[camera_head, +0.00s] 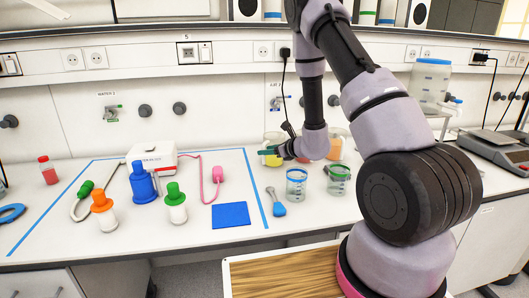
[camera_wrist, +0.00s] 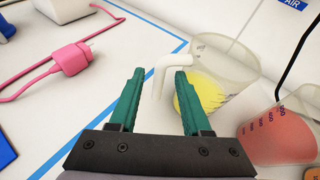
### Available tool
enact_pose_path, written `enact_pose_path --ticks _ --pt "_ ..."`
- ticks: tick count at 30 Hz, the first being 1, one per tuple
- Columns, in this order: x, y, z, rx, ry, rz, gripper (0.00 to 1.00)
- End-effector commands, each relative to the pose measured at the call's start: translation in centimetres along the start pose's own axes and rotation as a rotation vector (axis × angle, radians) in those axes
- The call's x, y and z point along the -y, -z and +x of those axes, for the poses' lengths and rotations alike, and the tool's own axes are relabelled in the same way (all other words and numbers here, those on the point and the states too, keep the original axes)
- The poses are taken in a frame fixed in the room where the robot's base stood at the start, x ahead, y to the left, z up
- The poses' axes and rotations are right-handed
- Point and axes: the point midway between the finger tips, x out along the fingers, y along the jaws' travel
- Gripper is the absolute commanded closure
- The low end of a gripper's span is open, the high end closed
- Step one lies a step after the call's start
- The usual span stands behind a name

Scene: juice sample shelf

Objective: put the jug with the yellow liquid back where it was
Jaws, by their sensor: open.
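The clear jug with the yellow liquid (camera_wrist: 225,70) stands upright on the white bench in the wrist view, its pale handle (camera_wrist: 160,76) facing my gripper. My gripper (camera_wrist: 158,88) is open, with its two green fingers apart. In the picture the handle lies between the fingertips; I cannot tell whether they touch it. In the head view the yellow jug (camera_head: 272,158) is partly hidden by my gripper (camera_head: 266,150) at the back of the bench.
A jug with red liquid (camera_wrist: 285,128) stands close to the right of the yellow one. A jug with orange liquid (camera_head: 336,148) and two clear beakers (camera_head: 296,188) (camera_head: 339,184) are near my arm. Bottles and a pink-corded device (camera_head: 152,160) stand inside blue tape lines at left.

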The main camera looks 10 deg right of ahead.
Motion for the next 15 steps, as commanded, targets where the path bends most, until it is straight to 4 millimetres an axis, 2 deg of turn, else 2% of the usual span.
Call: enact_pose_path --ticks 3,9,15 --pt "0.1 0.0 -2.7 0.000 0.003 0.003 0.52" --pt "0.1 0.0 -6.9 0.000 0.003 0.003 0.52" --pt "0.0 0.0 -9.3 0.000 0.001 0.002 0.52"
